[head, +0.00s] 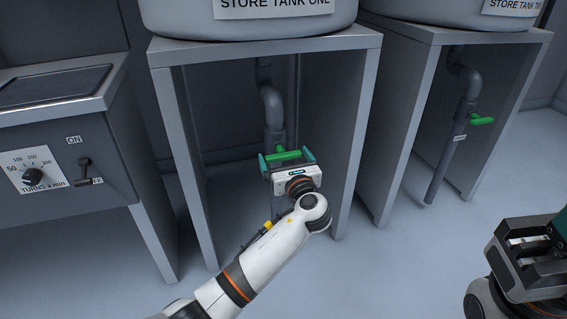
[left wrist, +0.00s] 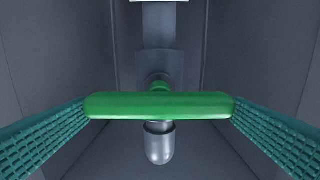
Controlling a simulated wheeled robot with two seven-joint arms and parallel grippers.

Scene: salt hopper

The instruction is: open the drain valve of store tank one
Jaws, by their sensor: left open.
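Store tank one (head: 275,16) stands on a grey frame at the top middle of the head view. Below it a grey drain pipe (head: 272,105) comes down to a valve with a green handle (head: 285,155). In the left wrist view the green handle (left wrist: 158,105) lies crosswise, with the grey pipe end below it. My left gripper (head: 288,160) is open, with its teal fingers at either end of the handle. In the left wrist view the fingers come close to the handle's ends; I cannot tell whether they touch. My right gripper (head: 530,245) is at the right edge, partly cut off.
Store tank two (head: 470,12) stands at the right, with its own pipe and green handle (head: 482,121). A control cabinet (head: 60,150) with a dial and switch is at the left. The stand's side panels (head: 345,120) flank my left gripper.

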